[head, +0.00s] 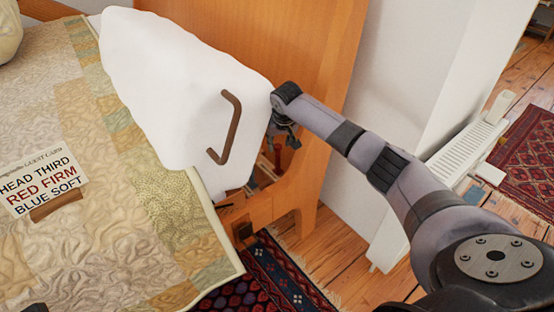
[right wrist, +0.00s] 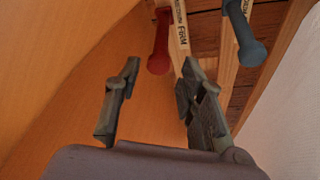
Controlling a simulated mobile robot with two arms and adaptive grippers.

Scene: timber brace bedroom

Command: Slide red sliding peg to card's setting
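The red sliding peg (right wrist: 160,45) shows in the right wrist view beside a pale wooden strip marked FIRM (right wrist: 183,65). A blue peg (right wrist: 243,38) is right of that strip. My right gripper (right wrist: 158,82) is open and empty, with the red peg's rounded end ahead, between its fingertips in the picture. In the head view the right gripper (head: 287,136) is at the bed frame, beside the raised mattress; its fingers are small there. The card (head: 42,178) lies on the quilt and reads HEAD THIRD, RED FIRM, BLUE SOFT. My left gripper is not identifiable.
The white mattress (head: 180,85) with a brown handle (head: 232,128) is left of my right arm. The orange wooden bed panel (head: 300,50) stands behind it. A white radiator (head: 460,152) is to the right. A patterned rug (head: 270,280) lies below.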

